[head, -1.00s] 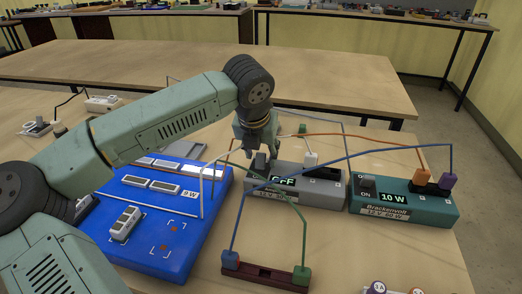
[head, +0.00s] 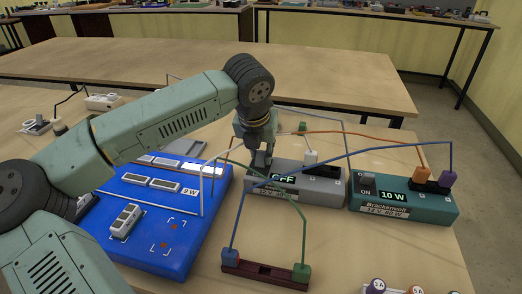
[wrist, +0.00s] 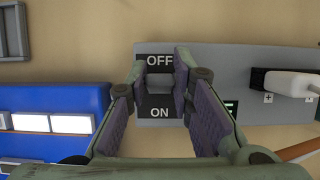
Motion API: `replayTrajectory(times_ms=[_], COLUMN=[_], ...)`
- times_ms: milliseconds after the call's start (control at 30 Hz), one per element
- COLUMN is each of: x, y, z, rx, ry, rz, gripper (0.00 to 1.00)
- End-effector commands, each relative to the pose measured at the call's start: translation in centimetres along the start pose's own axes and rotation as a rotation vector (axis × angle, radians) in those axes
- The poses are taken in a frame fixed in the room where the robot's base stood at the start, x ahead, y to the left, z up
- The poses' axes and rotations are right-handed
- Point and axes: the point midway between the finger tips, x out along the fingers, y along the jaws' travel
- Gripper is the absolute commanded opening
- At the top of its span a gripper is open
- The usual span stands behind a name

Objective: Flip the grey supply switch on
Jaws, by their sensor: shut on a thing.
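The grey supply (head: 325,190) stands on the table right of the blue lightbox, with a lit display partly crossed by wires. In the wrist view the grey supply (wrist: 215,75) shows an OFF label above and an ON label below its grey switch (wrist: 159,84). My gripper (head: 262,163) points down at the left end of the supply. In the wrist view my gripper (wrist: 160,60) has one finger on each side of the switch, shut on it. Which way the switch leans is hard to tell. In the head view the fingers mostly hide the switch.
The blue lightbox (head: 150,250) lies close on the left. A teal supply (head: 420,208) reading 10 W stands on the right. Blue, green and orange wires arch near my gripper. A dark red terminal block (head: 265,275) lies in front.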

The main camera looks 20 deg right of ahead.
Motion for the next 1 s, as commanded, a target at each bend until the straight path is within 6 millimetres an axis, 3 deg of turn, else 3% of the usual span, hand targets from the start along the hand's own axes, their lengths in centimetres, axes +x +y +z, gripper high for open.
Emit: replayTrajectory(times_ms=[467,1000], x=[0.6,0.5], y=[0.1,0.1], z=[-0.6,-2.0], rx=[0.002,0.001], ry=[-0.077,-0.42], rz=[0.002,0.003], gripper=[0.0,0.0])
